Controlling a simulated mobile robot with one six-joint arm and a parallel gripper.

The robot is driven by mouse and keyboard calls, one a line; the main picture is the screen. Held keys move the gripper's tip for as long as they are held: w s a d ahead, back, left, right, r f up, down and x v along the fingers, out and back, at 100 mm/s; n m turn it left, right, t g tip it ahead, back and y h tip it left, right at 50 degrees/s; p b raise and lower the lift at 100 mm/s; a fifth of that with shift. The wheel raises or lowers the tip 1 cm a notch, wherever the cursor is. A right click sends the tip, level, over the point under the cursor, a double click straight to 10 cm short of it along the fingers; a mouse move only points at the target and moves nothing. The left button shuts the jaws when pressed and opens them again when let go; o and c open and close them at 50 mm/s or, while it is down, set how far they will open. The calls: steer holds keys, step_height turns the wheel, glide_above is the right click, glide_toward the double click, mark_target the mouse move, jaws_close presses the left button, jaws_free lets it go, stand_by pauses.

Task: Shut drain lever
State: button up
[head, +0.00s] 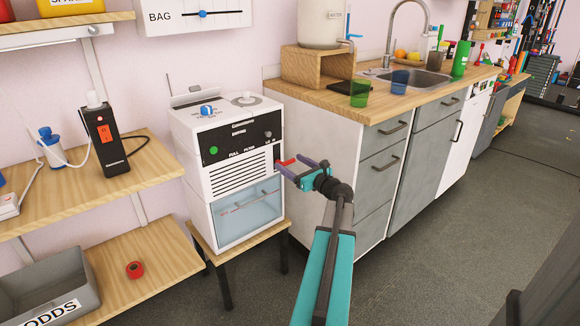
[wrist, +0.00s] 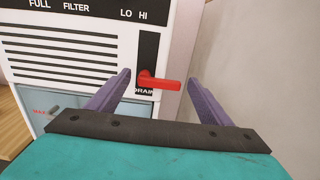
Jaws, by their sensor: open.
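The red drain lever (wrist: 158,82) sits on a black strip marked DRAIN, at the right side of the white machine's front. In the wrist view it points sideways to the right. It also shows small in the head view (head: 287,162). My gripper (wrist: 160,88) is open, with one purple finger on each side of the lever. I cannot tell whether either finger touches it. In the head view my gripper (head: 301,168) is at the right edge of the white machine (head: 196,165).
The machine stands on a small wooden stool (head: 240,243). A counter (head: 345,104) with cabinets stands close on the right. Wooden shelves (head: 100,181) are on the left, holding a grey bin (head: 45,292). The floor (head: 420,240) on the right is clear.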

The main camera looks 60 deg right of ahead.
steer(key=shift+w+d, duration=0.15)
steer(key=shift+w, duration=0.35)
